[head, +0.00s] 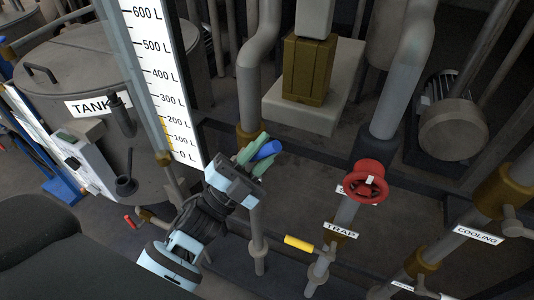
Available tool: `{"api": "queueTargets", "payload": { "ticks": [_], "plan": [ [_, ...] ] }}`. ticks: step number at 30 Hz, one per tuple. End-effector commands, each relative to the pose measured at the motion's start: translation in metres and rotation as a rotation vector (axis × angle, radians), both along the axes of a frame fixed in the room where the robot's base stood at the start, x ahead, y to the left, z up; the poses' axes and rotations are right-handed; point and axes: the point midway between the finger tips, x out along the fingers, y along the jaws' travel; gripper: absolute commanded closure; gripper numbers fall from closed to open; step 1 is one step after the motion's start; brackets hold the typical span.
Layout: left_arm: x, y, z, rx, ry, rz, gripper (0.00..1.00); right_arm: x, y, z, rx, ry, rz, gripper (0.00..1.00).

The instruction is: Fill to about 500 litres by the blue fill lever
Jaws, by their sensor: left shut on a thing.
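My left gripper (252,154) comes in from the lower left, with green fingertips shut on the blue fill lever (268,149). The lever's free end sticks out to the right of the fingers; its other part is hidden by them. A pipe with a brass-coloured fitting (248,134) stands just behind it. The white level scale (166,60) is marked from 0 L to 600 L. A yellow column (165,130) beside it reaches up to roughly the 200 L mark, though its top is small and hard to read. My right gripper is not in view.
A red handwheel (368,182) stands to the right, above a label reading TRAP (341,230). A yellow lever (298,243) is below it. The grey tank (72,75) is at the left. A COOLING label (478,235) is on a pipe at the right. Pipes crowd the area.

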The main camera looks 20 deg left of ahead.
Motion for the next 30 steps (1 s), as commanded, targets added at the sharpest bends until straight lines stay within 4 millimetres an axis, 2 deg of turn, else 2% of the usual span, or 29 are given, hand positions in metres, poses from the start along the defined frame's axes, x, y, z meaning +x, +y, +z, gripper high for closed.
{"api": "queueTargets", "payload": {
  "ticks": [15, 16, 20, 30],
  "plan": [
    [0.0001, 0.0018, 0.0022, -0.024, 0.0, 0.0, 1.0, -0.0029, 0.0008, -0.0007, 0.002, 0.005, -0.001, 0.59],
    [0.0001, 0.0018, 0.0022, -0.024, 0.0, 0.0, 0.77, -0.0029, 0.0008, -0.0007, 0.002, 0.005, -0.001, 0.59],
    [0.0002, 0.0017, 0.0021, -0.022, 0.0, 0.0, 0.6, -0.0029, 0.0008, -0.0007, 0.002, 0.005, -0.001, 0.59],
    [-0.0014, 0.0024, -0.0007, -0.021, 0.002, 0.0, 0.58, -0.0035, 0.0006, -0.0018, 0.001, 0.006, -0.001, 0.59]
  ]
}}
